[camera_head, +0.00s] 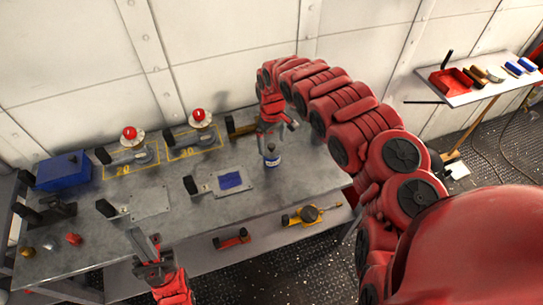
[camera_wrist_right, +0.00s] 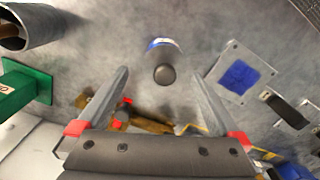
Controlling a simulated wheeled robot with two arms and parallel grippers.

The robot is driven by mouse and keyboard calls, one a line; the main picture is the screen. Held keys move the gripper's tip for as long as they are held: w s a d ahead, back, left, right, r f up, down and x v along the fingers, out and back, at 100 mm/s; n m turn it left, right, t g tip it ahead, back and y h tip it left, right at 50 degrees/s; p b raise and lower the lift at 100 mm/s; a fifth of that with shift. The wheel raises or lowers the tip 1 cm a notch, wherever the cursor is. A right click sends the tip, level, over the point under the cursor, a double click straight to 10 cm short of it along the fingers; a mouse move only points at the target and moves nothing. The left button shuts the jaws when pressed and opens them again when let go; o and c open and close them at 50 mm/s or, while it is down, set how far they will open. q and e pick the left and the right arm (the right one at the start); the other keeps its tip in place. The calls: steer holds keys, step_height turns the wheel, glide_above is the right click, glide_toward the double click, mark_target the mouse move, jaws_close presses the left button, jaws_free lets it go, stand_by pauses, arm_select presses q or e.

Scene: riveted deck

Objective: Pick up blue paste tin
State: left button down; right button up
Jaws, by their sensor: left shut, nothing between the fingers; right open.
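The blue paste tin (camera_head: 272,160) stands upright on the grey workbench (camera_head: 300,182), with a pale and blue band and a dark top. In the right wrist view the tin (camera_wrist_right: 164,62) appears between and just beyond my two fingertips. My right gripper (camera_head: 277,127) is open and empty, pointing down just above the tin in the head view. Its fingers (camera_wrist_right: 160,76) are spread wide in the wrist view, with no contact visible. My left gripper (camera_head: 147,245) is shut and empty near the bench's front edge, well to the left of the tin.
A plate with a blue square (camera_head: 231,181) lies left of the tin. Red-domed lamps (camera_head: 129,133) and a blue box (camera_head: 63,171) stand further left. A lower shelf holds a yellow tool (camera_head: 308,215). The bench right of the tin is clear. A side table (camera_head: 478,90) stands far right.

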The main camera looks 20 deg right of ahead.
mark_target(269, 151)
steer(key=shift+a+f, duration=0.1)
steer(key=shift+f, duration=1)
steer(key=shift+a+f+p, duration=0.15)
steer(key=shift+f+p, duration=0.25)
steer(key=shift+p, duration=0.3)
steer(key=shift+a+f+p, duration=0.2)
steer(key=shift+f+p, duration=0.2)
steer(key=shift+f, duration=0.4)
step_height(269, 151, down, 2)
steer(key=shift+w+d+f, duration=0.1)
steer(key=shift+d+f, duration=0.05)
steer(key=shift+f, duration=0.2)
steer(key=shift+c, duration=0.2)
steer(key=c, duration=1.5)
